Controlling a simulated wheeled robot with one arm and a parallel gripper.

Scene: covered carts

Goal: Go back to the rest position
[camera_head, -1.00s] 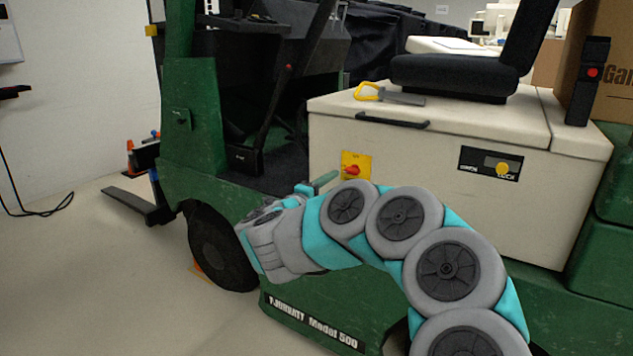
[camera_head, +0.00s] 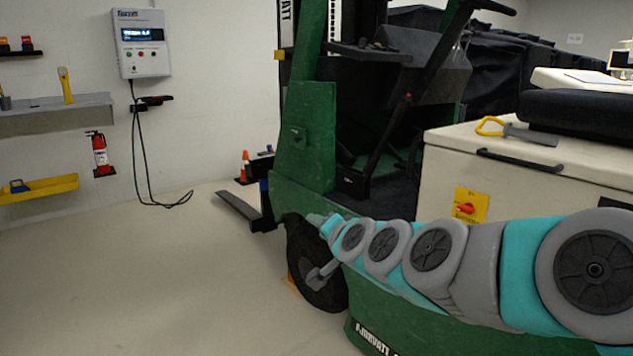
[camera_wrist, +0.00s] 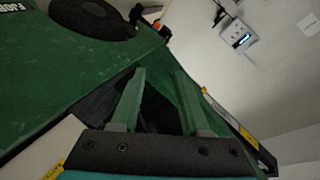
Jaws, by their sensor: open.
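My gripper (camera_wrist: 158,72) is open and empty in the wrist view, its two green fingers spread apart with nothing between them. Behind the fingers are the green body of the forklift and a dark gap. In the head view my arm reaches from the right edge to the left, low across the forklift's side. Its far end is beside the green forklift (camera_head: 305,130), above the front wheel (camera_head: 322,288). The fingers are too small there to make out clearly.
The cream battery cover (camera_head: 560,165) is at right, with a yellow-handled tool (camera_head: 515,130) on top and a red switch (camera_head: 467,208) on its side. A charger (camera_head: 140,42) and a fire extinguisher (camera_head: 100,153) are on the left wall. The floor (camera_head: 150,280) at left is clear.

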